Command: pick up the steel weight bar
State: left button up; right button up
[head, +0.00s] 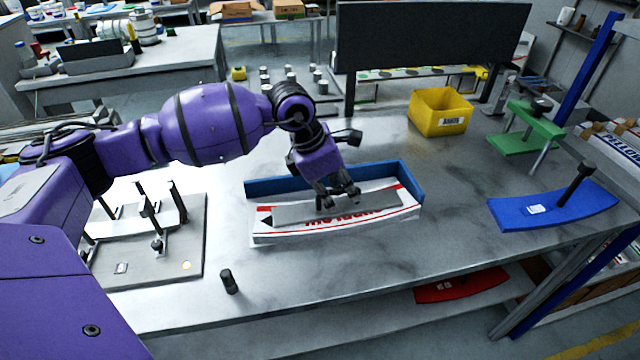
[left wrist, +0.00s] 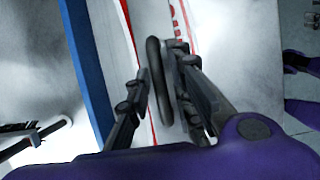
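The steel weight bar (head: 290,213) is a long flat grey bar lying on a stack of white and red labels (head: 272,235) in the blue-walled magazine (head: 408,180). It also shows in the left wrist view (left wrist: 150,18), with an upright black loop handle (left wrist: 158,80) on it. My left gripper (head: 338,200) is down at the bar's middle and partly hides the handle in the head view. In the left wrist view its fingers are apart, one on each side of the handle, with a clear gap on the left and little gap on the right. My right gripper is out of view.
A grey fixture plate (head: 190,255) with posts stands left of the magazine. A small dark cylinder (head: 229,282) stands near the front edge. A yellow bin (head: 440,110), a green stand (head: 525,130) and a blue curved plate with a knob (head: 555,208) are to the right.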

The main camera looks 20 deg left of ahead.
pick_arm(q)
grip_shut()
jog(key=shift+r, duration=0.1)
